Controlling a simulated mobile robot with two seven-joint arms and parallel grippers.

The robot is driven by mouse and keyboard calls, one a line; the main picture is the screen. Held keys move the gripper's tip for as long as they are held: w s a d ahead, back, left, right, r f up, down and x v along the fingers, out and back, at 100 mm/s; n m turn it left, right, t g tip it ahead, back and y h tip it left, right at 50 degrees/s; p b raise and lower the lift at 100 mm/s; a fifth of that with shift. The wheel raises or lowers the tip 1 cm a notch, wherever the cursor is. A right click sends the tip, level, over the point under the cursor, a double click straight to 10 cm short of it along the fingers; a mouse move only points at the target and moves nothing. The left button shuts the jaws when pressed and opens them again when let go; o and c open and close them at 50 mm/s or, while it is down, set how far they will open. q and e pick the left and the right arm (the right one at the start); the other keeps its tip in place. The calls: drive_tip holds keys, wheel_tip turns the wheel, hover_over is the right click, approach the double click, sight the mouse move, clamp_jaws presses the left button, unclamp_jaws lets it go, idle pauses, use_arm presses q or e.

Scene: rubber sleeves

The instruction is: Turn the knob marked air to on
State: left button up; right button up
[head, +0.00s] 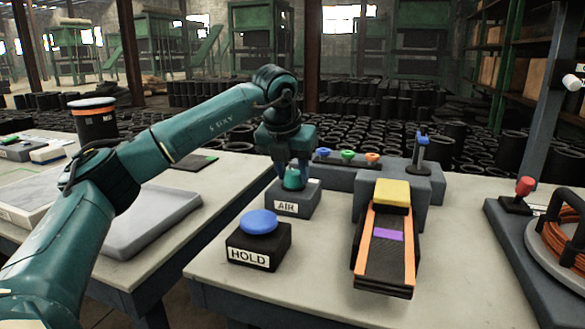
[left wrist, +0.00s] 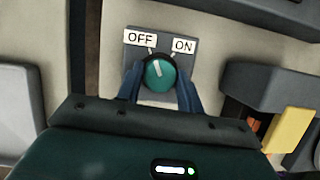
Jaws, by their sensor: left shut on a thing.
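The air knob is a teal round knob (head: 293,179) on a grey box labelled AIR (head: 300,204), on the table in the head view. In the left wrist view the knob (left wrist: 159,75) sits on a grey plate below an OFF label (left wrist: 140,38) and an ON label (left wrist: 184,45). Its white pointer line leans up and left, toward OFF. My left gripper (head: 292,167) is over the box from above, shut on the knob with one finger on each side. The fingers also show in the left wrist view (left wrist: 158,90). My right gripper is not in view.
A HOLD box (head: 258,256) with a blue button stands in front of the AIR box. A small conveyor (head: 386,262) with a yellow block (head: 392,193) is to the right. Behind is a grey panel (head: 340,176) with coloured knobs. Table (head: 330,285) is clear between the HOLD box and conveyor.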

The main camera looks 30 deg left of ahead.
use_arm(q)
drive_tip(key=m+p, duration=0.1)
drive_tip(key=m+h+p, duration=0.1)
drive_tip(key=p, duration=0.1)
drive_tip(key=shift+a+r+m, duration=0.1)
drive_tip(key=shift+r+m, duration=0.15)
drive_tip(key=shift+m, duration=0.15)
drive_tip(key=shift+m+h+p, duration=0.4)
drive_tip(key=shift+m+p, duration=0.5)
drive_tip(key=shift+p, duration=0.1)
drive_tip(key=m+h+p, duration=0.1)
drive_tip(key=m+p, duration=0.3)
drive_tip(key=p, duration=0.1)
drive_tip(key=shift+w+a+m+g+h, duration=0.1)
drive_tip(key=shift+a+m+g+h, duration=0.05)
drive_tip(key=shift+m+g+h, duration=0.25)
drive_tip(key=shift+f+m+p, duration=0.1)
drive_tip(key=shift+m+p, duration=0.7)
drive_tip(key=shift+m, duration=0.1)
drive_tip(key=shift+f+h, duration=0.1)
drive_tip(key=shift+h, duration=0.2)
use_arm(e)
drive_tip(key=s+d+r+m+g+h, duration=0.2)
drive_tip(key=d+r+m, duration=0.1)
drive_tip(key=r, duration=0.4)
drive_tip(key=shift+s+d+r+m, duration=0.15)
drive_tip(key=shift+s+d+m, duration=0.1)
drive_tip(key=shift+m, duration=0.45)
